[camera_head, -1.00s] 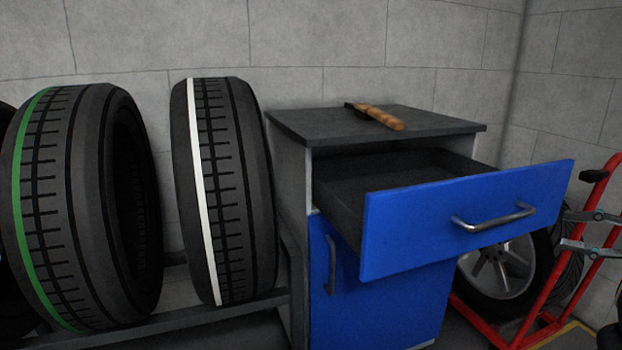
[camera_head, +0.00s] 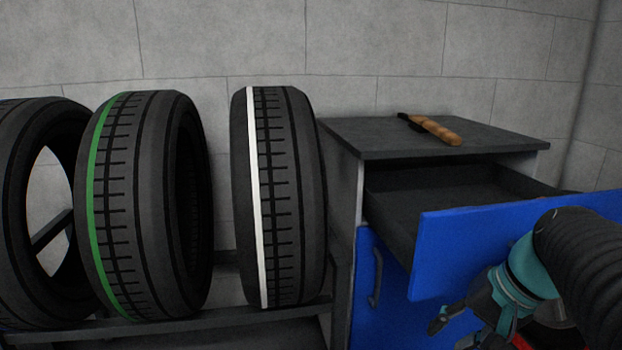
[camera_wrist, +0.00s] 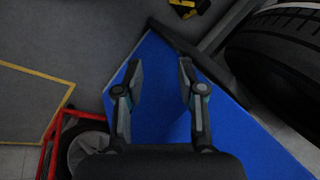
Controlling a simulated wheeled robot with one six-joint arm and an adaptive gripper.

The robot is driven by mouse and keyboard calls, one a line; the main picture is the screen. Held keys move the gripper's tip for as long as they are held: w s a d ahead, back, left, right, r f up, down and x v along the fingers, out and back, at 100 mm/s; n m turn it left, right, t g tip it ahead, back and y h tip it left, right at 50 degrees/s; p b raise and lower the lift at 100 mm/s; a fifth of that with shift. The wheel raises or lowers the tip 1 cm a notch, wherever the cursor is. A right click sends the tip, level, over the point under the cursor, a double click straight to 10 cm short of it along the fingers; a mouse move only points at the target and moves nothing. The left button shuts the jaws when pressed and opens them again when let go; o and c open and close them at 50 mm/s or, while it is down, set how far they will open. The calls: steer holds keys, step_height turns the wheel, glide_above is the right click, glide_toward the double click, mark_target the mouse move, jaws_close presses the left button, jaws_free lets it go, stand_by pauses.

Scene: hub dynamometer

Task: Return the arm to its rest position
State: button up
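My gripper (camera_head: 452,328) is at the lower right of the head view, in front of the blue drawer front (camera_head: 450,245). In the wrist view my gripper (camera_wrist: 161,75) has its two fingers spread apart with nothing between them. A blue panel (camera_wrist: 160,120) lies beyond the fingers there. The drawer (camera_head: 415,195) is pulled open and its visible inside looks empty. My arm hides the right part of the drawer front and its handle.
A grey-topped cabinet (camera_head: 370,142) carries a wooden-handled tool (camera_head: 437,130). Tires with a white stripe (camera_head: 282,200) and a green stripe (camera_head: 140,210) stand on a rack at left. A red frame (camera_wrist: 58,135) shows at lower left in the wrist view.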

steer(key=s+a+f+n+t+h+p, duration=0.1)
steer(key=s+a+f+n+t+h, duration=0.1)
steer(key=s+a+n, duration=0.4)
steer(key=shift+a+f+n+h, duration=0.3)
steer(key=shift+a+f+h, duration=0.3)
steer(key=shift+h, duration=0.4)
steer(key=shift+o, duration=0.3)
steer(key=shift+s+r, duration=0.1)
steer(key=shift+s, duration=0.05)
